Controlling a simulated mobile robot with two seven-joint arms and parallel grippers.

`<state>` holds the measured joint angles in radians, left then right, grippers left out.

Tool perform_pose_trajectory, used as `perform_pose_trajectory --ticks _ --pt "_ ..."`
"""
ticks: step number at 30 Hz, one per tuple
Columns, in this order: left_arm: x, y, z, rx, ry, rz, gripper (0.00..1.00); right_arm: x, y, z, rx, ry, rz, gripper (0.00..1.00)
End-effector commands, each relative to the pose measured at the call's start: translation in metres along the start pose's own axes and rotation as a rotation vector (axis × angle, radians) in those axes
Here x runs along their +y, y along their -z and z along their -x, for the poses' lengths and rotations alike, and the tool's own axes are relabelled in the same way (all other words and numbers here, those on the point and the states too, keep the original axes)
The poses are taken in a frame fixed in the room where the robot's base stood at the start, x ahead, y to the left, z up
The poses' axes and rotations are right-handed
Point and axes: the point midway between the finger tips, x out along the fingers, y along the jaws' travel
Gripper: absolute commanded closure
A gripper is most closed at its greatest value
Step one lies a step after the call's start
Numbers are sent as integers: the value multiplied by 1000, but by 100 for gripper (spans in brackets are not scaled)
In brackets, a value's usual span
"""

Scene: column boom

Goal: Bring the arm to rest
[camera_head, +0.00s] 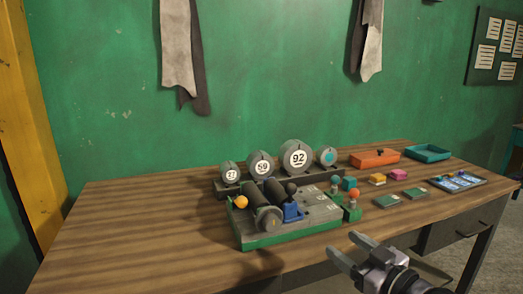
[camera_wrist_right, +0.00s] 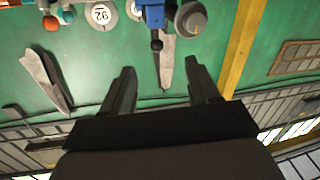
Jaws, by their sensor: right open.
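My right gripper (camera_head: 358,250) is at the bottom right of the head view, in front of the table's near edge. Its two fingers are apart with nothing between them. The right wrist view also shows the open fingers (camera_wrist_right: 160,85), with the green wall beyond them. My left gripper is in neither view. A green-edged grey fixture (camera_head: 320,214) on the table carries dark rollers (camera_head: 277,193), a blue block (camera_head: 292,212) and a yellow knob (camera_head: 240,202). The right gripper is apart from it, to its lower right.
The wooden table (camera_head: 120,220) is bare on its left side. Round numbered gauges (camera_head: 297,157) stand behind the fixture. An orange box (camera_head: 375,159), a teal tray (camera_head: 428,152), small coloured blocks (camera_head: 398,174) and a blue board (camera_head: 459,182) are on the right. Grey cloths (camera_head: 178,50) hang on the wall.

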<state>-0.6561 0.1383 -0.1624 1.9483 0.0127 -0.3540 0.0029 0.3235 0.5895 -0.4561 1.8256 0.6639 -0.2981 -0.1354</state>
Motion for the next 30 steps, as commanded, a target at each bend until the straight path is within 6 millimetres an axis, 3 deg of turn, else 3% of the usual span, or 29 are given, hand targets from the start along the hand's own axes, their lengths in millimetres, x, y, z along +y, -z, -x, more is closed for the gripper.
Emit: perform_pose_trajectory --ticks 8,14,18,24,30 --pt "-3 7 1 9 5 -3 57 -50 -92 40 -144 -50 -110 40" --pt "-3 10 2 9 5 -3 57 -89 -160 92 -289 -118 -184 40" --pt "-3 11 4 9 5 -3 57 -115 -201 138 -406 -173 -226 40" --pt "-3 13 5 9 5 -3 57 -142 -240 197 -549 -238 -256 40" --pt "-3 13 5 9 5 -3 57 -152 -253 222 -609 -264 -263 40"
